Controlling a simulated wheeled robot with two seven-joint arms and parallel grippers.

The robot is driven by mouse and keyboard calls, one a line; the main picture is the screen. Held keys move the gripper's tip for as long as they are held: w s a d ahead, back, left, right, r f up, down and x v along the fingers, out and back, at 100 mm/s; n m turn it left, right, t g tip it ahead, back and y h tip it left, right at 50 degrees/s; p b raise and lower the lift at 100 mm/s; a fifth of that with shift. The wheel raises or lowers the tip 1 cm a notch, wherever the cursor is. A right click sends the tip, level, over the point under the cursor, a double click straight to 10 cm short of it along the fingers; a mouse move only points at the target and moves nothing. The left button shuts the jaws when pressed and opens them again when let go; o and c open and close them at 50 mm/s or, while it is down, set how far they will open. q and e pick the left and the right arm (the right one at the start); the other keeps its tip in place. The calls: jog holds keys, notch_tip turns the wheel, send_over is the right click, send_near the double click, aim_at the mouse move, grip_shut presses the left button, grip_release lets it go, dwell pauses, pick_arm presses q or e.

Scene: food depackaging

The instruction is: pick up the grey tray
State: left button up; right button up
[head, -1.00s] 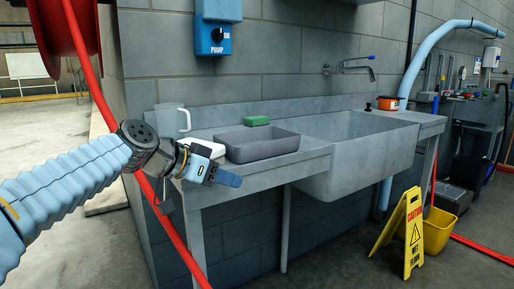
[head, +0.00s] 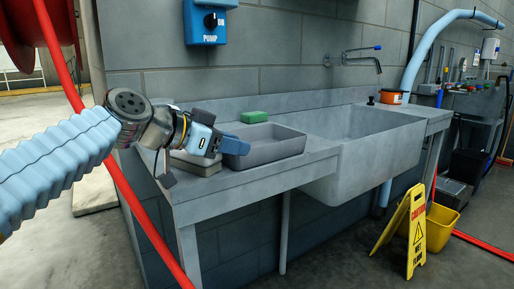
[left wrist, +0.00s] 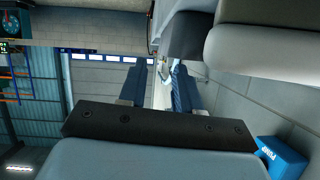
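The grey tray (head: 278,150) is a shallow open box on the grey counter, left of the sink basin. My left gripper (head: 236,144) is at its left end, with blue fingers that overlap the tray's left rim in the head view. I cannot tell if they touch it. In the left wrist view, the two blue fingers of my left gripper (left wrist: 156,88) stand apart with nothing between them. Grey surfaces fill the top right there, and I cannot tell if one is the tray. My right gripper is not in view.
A green sponge (head: 254,117) lies behind the tray. A grey block (head: 196,164) sits under my left wrist. The sink basin (head: 375,150) is right of the tray. A red hose (head: 140,215) hangs at the counter's left. A yellow wet-floor sign (head: 412,232) stands on the floor.

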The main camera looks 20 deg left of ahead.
pick_arm(q)
jog(key=x, duration=0.1)
jog(key=p+x, duration=0.1)
jog(key=x, duration=0.2)
jog(key=shift+w+a+r, duration=0.1)
jog(key=shift+w, duration=0.4)
jog(key=shift+w+d+f, duration=0.25)
jog(key=shift+w, duration=0.1)
grip_shut()
dwell(0.7)
